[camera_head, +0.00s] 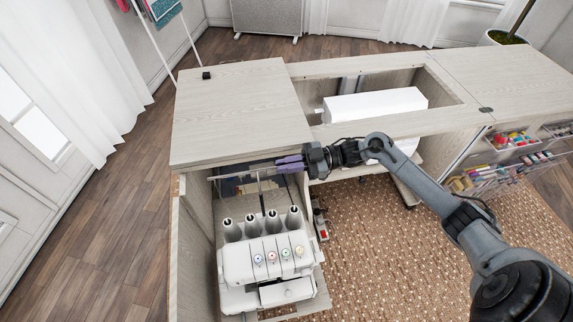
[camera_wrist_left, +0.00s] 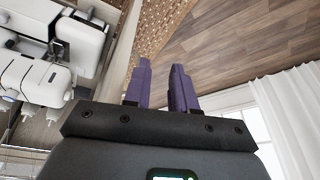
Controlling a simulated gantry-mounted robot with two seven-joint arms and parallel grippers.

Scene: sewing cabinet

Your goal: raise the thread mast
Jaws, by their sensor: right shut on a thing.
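The white serger (camera_head: 265,260) stands in the open left bay of the cabinet, with several grey spool cones (camera_head: 252,226) on top. Its thread mast (camera_head: 262,192) is a thin upright pole behind the cones with a crossbar near the top, just under the cabinet's top panel. My right gripper (camera_head: 288,163) reaches in from the right and is shut on the thread mast near the bar's right end; its fingers partly hide the contact. My left gripper (camera_wrist_left: 160,82) shows only in the left wrist view, open and empty, with the serger (camera_wrist_left: 82,45) off to the left, inverted.
The wooden top panel (camera_head: 238,105) lies close above the gripper and mast. A white machine (camera_head: 375,104) sits in the cutout to the right. Thread racks (camera_head: 490,177) hang at the far right. Open floor (camera_head: 120,215) lies left of the cabinet.

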